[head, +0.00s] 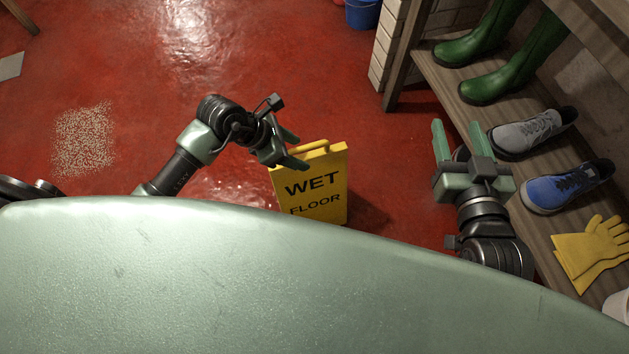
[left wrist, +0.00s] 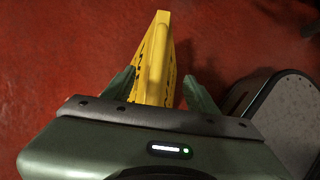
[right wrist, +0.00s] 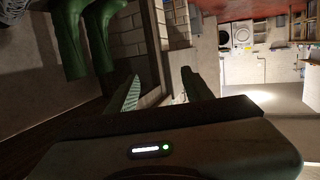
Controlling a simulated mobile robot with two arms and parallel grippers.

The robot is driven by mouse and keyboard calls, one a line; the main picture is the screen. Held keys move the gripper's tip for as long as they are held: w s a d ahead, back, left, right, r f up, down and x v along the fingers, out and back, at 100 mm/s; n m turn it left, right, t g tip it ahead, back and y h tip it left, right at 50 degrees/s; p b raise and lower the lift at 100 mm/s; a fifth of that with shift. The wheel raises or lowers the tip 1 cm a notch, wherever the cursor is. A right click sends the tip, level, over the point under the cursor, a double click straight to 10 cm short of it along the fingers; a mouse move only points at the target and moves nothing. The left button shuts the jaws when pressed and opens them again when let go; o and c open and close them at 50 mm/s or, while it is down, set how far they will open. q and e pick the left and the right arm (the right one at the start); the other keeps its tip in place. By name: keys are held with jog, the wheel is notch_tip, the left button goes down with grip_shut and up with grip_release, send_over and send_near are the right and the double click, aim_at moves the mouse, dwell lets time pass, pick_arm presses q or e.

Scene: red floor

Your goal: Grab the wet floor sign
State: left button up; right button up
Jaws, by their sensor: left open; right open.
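The yellow wet floor sign (head: 318,190) stands upright on the red floor in the head view, just in front of my body. Its black "WET FLOOR" lettering faces me, and my body hides its lower edge. My left gripper (head: 297,151) is open at the sign's top edge. In the left wrist view the sign (left wrist: 155,60) runs between the two open fingers (left wrist: 156,90), with a gap visible on the right side. My right gripper (head: 457,140) is open and empty, beside the shelf and apart from the sign.
A wooden shelf (head: 450,85) on the right holds green boots (head: 515,65), a grey shoe (head: 533,133), a blue shoe (head: 567,186) and yellow gloves (head: 592,250). A blue bucket (head: 362,14) stands at the back. Spilled granules (head: 83,138) lie on the left floor; the middle floor is clear.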

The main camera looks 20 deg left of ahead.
aim_at(307, 156)
pick_arm(q)
jog(key=shift+x, duration=0.75)
jog(key=b+x, duration=0.1)
jog(key=x, duration=0.2)
jog(key=b+x, duration=0.1)
jog(key=shift+w+a+f+b, duration=0.2)
jog(key=shift+w+f+b, duration=0.15)
jog(key=shift+f, duration=0.1)
pick_arm(e)
notch_tip(307, 156, up, 13)
jog(key=s+a+t+y, duration=0.1)
jog(key=t+y, duration=0.1)
jog(key=t, duration=0.5)
jog(key=shift+a+f, duration=0.2)
jog(key=shift+a, duration=0.15)
pick_arm(q)
jog(key=shift+c, duration=0.4)
pick_arm(e)
jog(key=shift+s, duration=0.1)
pick_arm(q)
grip_shut()
